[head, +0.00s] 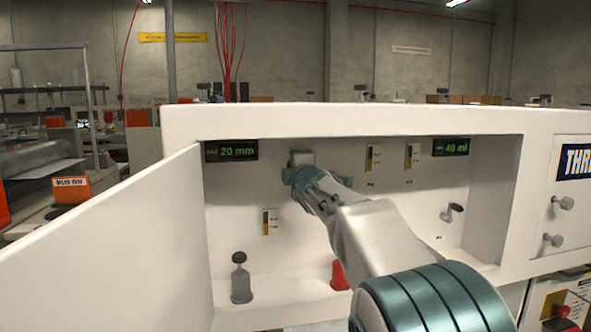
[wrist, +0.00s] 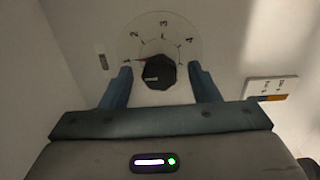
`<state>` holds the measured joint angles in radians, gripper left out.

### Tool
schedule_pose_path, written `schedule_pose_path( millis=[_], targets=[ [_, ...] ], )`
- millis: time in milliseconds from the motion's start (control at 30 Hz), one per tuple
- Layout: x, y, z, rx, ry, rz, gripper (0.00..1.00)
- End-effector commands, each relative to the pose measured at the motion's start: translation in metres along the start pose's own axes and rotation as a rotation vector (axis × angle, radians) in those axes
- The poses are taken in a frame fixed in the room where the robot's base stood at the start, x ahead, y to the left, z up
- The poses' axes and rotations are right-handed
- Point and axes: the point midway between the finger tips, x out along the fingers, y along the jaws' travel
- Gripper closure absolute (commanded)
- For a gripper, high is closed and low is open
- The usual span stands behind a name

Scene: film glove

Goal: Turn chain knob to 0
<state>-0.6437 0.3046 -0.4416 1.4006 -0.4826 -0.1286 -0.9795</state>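The dark, many-sided knob (wrist: 158,72) is on a pale round dial (wrist: 150,28) in the wrist view. The numerals 2, 3 and 4 show around its upper edge. A thin reddish mark shows at the knob's upper left, toward the left of the dial. The 0 mark cannot be made out. My gripper (wrist: 160,67) is open, with one blue-grey finger on each side of the knob and a visible gap on both sides. In the head view my gripper (head: 308,178) is at the back panel of the open cabinet and hides the knob.
The white cabinet door (head: 110,245) stands open at left. Inside are a 20 mm display (head: 231,151), a 40 ml display (head: 451,147), a grey black-topped fitting (head: 241,280), a red cone-like part (head: 339,275) below my arm, and a small lever (head: 452,212) at right.

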Motion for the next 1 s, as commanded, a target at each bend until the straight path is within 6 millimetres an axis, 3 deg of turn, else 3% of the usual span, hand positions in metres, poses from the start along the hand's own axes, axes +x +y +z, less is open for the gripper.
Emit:
schedule_pose_path(
  millis=[367,1000],
  targets=[
    [-0.010,-0.003,0.000,0.002,0.000,0.001,0.45],
    [-0.107,-0.005,0.000,0.002,0.001,0.004,0.45]
  ],
)
